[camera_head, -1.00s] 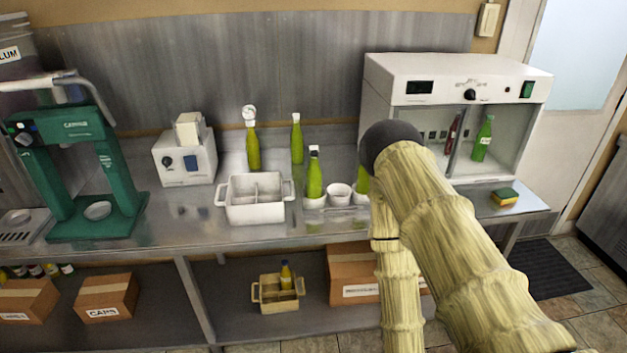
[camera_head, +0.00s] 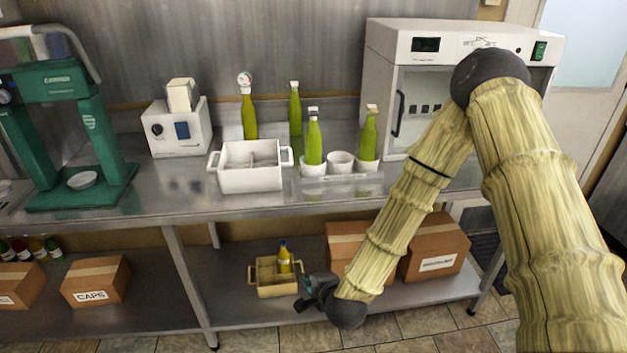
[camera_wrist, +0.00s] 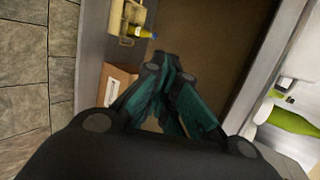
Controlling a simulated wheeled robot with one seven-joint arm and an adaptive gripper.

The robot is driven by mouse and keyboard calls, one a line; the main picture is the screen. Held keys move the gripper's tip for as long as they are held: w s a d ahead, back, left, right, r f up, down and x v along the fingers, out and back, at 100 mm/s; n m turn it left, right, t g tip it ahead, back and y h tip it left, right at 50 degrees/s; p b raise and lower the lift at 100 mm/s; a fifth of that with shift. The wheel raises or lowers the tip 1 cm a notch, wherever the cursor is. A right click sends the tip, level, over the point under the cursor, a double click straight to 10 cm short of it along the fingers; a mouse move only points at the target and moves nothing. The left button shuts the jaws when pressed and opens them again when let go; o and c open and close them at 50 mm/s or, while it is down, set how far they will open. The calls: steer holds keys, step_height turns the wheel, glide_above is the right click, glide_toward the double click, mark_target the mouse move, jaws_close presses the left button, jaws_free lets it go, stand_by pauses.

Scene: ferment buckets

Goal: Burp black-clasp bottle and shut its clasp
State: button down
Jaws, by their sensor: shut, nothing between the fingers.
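A green bottle with a dark clasp top (camera_head: 314,142) stands upright in a white cup of the holder on the counter. A second green bottle with a tan-looking top (camera_head: 369,137) stands in the right cup; the cup between them looks empty. Whether either clasp is open is too small to tell. My gripper (camera_head: 303,295) is low by the under-shelf, beside a tan crate and well below the bottles. In the wrist view, my gripper's fingers (camera_wrist: 168,66) are together with nothing held. A green bottle (camera_wrist: 292,120) lies at that view's right edge, its identity unclear.
A white divided bin (camera_head: 250,180) stands left of the holder. Bottles with a gauge (camera_head: 249,116) and a white cap (camera_head: 295,110) stand behind. The tan crate (camera_head: 277,290) holds a blue-capped yellow bottle (camera_head: 284,258). Cardboard boxes (camera_head: 436,247) and a white cabinet (camera_head: 385,70) are right.

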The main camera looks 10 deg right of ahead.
steer(key=w+r+m+t+b, duration=0.2)
steer(key=w+r+m, duration=0.1)
steer(key=w+r, duration=0.1)
steer(key=w+r+m+t+h+b, duration=0.1)
steer(key=w+r+m, duration=0.2)
steer(key=w+r, duration=0.1)
steer(key=w+r+m+t+b, duration=0.2)
steer(key=w+r+m, duration=0.1)
steer(key=w+r, duration=0.1)
steer(key=shift+d+r+m+t+b, duration=0.15)
steer(key=shift+r+m+t+b, duration=0.2)
steer(key=shift+r, duration=0.2)
steer(key=m+t+h+b, duration=0.4)
steer(key=m+b, duration=0.1)
steer(key=m, duration=0.6)
glide_toward(313, 111)
steer(key=s+f, duration=0.4)
steer(key=shift+n, duration=0.25)
steer(key=x, duration=0.5)
steer(key=p+x, duration=0.1)
steer(key=x, duration=0.4)
steer(key=shift+a+p, duration=0.2)
steer(key=shift+p, duration=0.1)
steer(key=shift+r, duration=0.1)
steer(key=shift+r+g+p, duration=0.2)
steer(key=shift+g+p, duration=0.15)
steer(key=shift+p, duration=0.1)
